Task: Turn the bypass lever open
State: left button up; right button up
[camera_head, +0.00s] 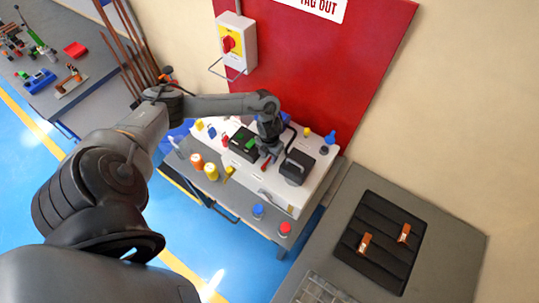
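My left arm reaches in from the left over a white-topped bench unit (283,196). My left gripper (270,149) points down above the unit, between a dark box with green on top (243,142) and a black box (297,167). A small red piece (265,164), possibly a lever handle, shows just below the gripper. I cannot tell whether they touch. The fingers are too small and dark to tell open from shut. No part is clearly marked as the bypass lever. My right gripper is not in view.
A yellow and red switch box (233,44) hangs on the wall by a red panel (350,50). Orange (197,161) and yellow (211,172) cylinders stand at the bench's left front. A grey table (450,255) at right holds a black tray (370,268) with two copper-coloured pieces.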

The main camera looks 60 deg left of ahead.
pick_arm(q)
jog(key=shift+f, duration=0.25)
jog(key=shift+c, duration=0.4)
grip_shut()
jog(key=shift+a, duration=0.1)
